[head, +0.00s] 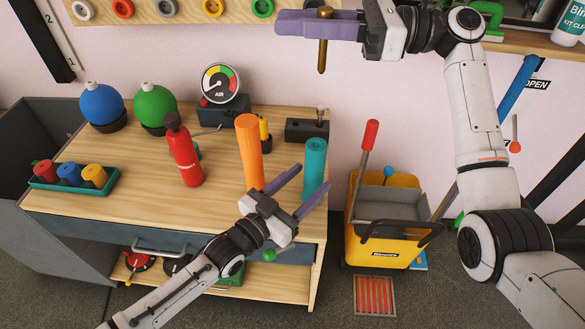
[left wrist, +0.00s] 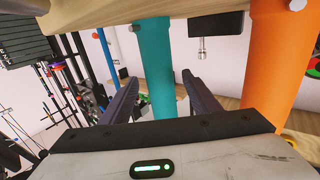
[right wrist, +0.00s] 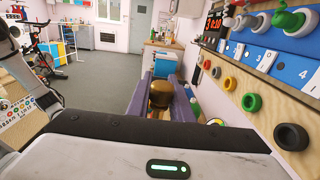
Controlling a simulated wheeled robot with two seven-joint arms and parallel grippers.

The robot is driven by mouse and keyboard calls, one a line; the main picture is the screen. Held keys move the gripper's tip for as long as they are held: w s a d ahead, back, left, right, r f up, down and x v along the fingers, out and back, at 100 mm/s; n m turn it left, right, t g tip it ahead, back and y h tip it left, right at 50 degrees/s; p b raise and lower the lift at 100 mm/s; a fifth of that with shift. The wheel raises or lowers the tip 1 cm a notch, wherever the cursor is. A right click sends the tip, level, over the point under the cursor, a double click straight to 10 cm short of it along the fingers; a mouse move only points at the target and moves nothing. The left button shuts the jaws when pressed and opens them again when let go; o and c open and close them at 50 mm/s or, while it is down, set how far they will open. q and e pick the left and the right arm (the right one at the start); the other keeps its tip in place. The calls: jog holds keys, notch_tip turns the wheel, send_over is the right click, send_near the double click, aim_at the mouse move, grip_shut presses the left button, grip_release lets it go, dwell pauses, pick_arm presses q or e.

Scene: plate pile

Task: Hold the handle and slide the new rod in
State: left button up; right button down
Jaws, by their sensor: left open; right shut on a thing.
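A teal upright cylinder (head: 315,158) stands at the table's front right corner, with an orange upright cylinder (head: 249,150) to its left; which is the handle I cannot tell. My left gripper (head: 312,177) is open, its fingers reaching toward the teal cylinder. In the left wrist view the teal cylinder (left wrist: 158,65) shows between the two fingers, with no clear contact. My right gripper (head: 306,24) is shut on a brass rod (head: 322,57), held upright high above the table's back right. The rod's rounded top (right wrist: 160,92) shows between the fingers in the right wrist view.
The wooden table (head: 110,170) carries a red bottle (head: 184,155), a dark block (head: 307,130), a gauge (head: 221,84), blue and green balls and a teal tray of small weights. A yellow bucket (head: 385,245) stands on the floor to the right.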

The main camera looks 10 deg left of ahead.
pick_arm(q)
jog(key=shift+w+d, duration=0.3)
jog(key=shift+w, duration=0.1)
jog(key=c, duration=1.4)
pick_arm(e)
notch_tip(320, 180, down, 9)
jog(key=w+m+t+h, duration=0.2)
jog(key=m+t, duration=0.4)
jog(key=t, duration=0.3)
jog(key=shift+d, duration=0.35)
